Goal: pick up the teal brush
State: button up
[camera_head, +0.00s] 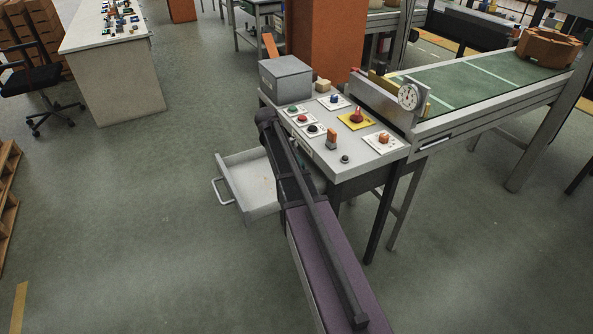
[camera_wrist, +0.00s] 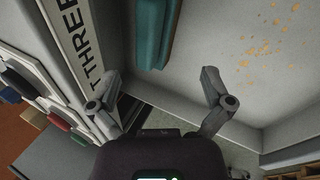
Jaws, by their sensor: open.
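The teal brush (camera_wrist: 153,38) shows as a long teal block at the top of the wrist view, cut off by the frame edge. It appears to lie in the open drawer, close to the side marked with lettering. My gripper (camera_wrist: 161,88) is open and empty, with its fingers spread left and right below the brush in the picture. The brush lies beyond the fingertips and looks apart from them.
The drawer floor has brownish specks and free room right of the brush. The control desk (camera_head: 345,172), with several buttons and a dial gauge (camera_head: 408,97), stands beside my arm. A grey box (camera_head: 286,80) sits on its far corner. A conveyor (camera_head: 480,78) runs off to the right.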

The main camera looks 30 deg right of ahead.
jog(key=shift+b+x, duration=1.4)
jog(key=shift+x, duration=0.45)
jog(key=shift+b+x, duration=2.35)
jog(key=shift+x, duration=0.25)
jog(key=shift+r, duration=0.1)
jog(key=c, duration=1.3)
